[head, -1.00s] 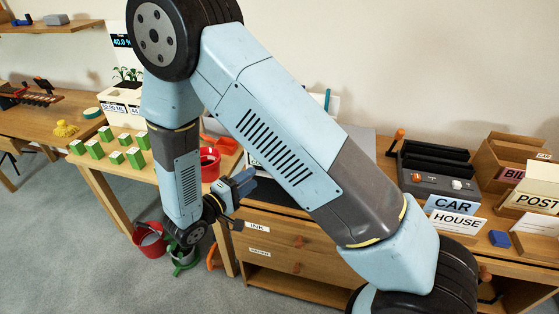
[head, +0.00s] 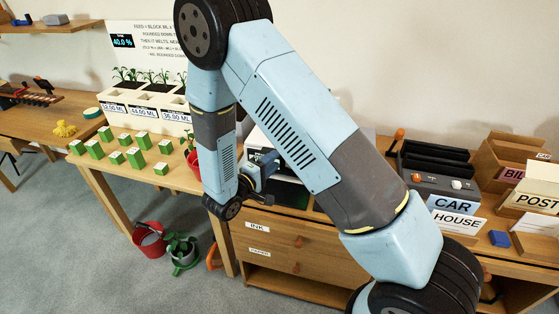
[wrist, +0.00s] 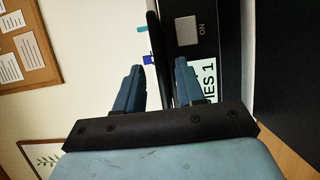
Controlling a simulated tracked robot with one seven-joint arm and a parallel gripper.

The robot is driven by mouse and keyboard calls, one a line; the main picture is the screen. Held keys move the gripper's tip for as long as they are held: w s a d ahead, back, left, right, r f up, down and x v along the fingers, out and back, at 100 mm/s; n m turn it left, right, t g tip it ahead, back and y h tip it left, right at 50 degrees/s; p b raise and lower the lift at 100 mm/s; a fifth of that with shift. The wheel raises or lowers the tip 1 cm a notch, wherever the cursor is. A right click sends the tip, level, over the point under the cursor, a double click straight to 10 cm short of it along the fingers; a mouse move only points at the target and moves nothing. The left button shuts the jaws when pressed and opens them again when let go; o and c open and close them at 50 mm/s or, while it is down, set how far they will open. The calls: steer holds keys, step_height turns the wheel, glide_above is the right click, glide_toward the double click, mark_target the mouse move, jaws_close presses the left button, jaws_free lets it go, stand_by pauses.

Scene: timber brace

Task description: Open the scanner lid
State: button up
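The scanner is mostly hidden behind my arm in the head view; a white part (head: 257,137) shows beside the arm. In the wrist view its dark front panel (wrist: 188,12) carries a grey button (wrist: 187,31) marked ON and a label (wrist: 208,75) ending in "1". A thin dark edge (wrist: 155,50), perhaps the lid, runs between my fingers' lines. My gripper (wrist: 158,75) is open, its two blue fingers apart, with nothing clearly held. In the head view my gripper (head: 268,162) is at the scanner's left front; contact cannot be told.
Planters (head: 150,103) and several green-white blocks (head: 138,158) stand on the left table. A red pot (head: 193,168) is close behind my forearm. Drawers (head: 290,240) sit below the scanner. A black tray unit (head: 435,165) is at right. A red bucket (head: 150,240) is on the floor.

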steer(key=shift+x, duration=0.8)
jaws_close()
